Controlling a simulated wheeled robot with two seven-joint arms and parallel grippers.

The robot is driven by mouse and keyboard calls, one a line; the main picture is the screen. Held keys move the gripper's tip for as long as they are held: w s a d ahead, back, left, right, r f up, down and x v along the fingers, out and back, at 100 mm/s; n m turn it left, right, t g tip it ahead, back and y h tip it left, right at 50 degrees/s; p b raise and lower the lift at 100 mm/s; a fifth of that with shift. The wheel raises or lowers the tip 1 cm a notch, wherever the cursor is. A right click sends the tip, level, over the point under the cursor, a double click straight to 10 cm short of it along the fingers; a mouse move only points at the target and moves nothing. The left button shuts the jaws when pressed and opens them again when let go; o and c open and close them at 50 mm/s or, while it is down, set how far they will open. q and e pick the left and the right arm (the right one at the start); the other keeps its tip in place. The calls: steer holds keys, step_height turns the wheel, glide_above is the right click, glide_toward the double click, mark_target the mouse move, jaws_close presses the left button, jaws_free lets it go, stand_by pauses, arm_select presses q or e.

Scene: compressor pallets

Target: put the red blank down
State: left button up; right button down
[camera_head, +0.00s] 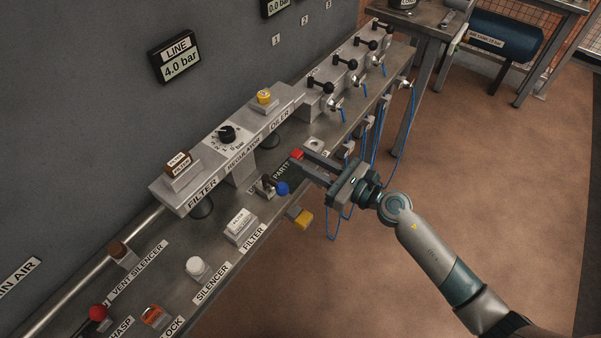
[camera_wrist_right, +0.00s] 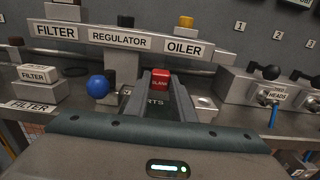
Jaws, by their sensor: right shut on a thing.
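The red blank (camera_head: 297,154) is a small red block held between the fingertips of my right gripper (camera_head: 303,158). The gripper reaches in from the right, over the front part of the bench, by a partly covered label reading PARTS (camera_head: 281,172). In the right wrist view the red blank (camera_wrist_right: 160,78) shows its BLANK lettering between the two finger ends. I cannot tell whether its underside touches the bench. My left gripper is not in view.
A blue ball knob (camera_head: 282,188) stands close to the left of my right gripper. Behind is the raised FILTER, REGULATOR and OILER unit (camera_head: 228,134). A white filter box (camera_head: 240,223) sits farther left. Black-handled valves (camera_head: 345,63) and blue hoses (camera_head: 377,130) lie beyond.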

mark_target(301, 181)
steer(key=shift+s+a+f, duration=0.45)
steer(key=shift+s+a, duration=0.1)
steer(key=shift+a, duration=0.05)
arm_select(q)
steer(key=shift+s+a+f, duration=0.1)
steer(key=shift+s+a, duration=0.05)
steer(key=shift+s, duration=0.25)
arm_select(e)
steer(key=shift+f, duration=0.65)
step_height(301, 181, down, 3)
steer(key=shift+r+b, duration=0.2)
steer(key=shift+b, duration=0.25)
steer(key=shift+f, duration=0.1)
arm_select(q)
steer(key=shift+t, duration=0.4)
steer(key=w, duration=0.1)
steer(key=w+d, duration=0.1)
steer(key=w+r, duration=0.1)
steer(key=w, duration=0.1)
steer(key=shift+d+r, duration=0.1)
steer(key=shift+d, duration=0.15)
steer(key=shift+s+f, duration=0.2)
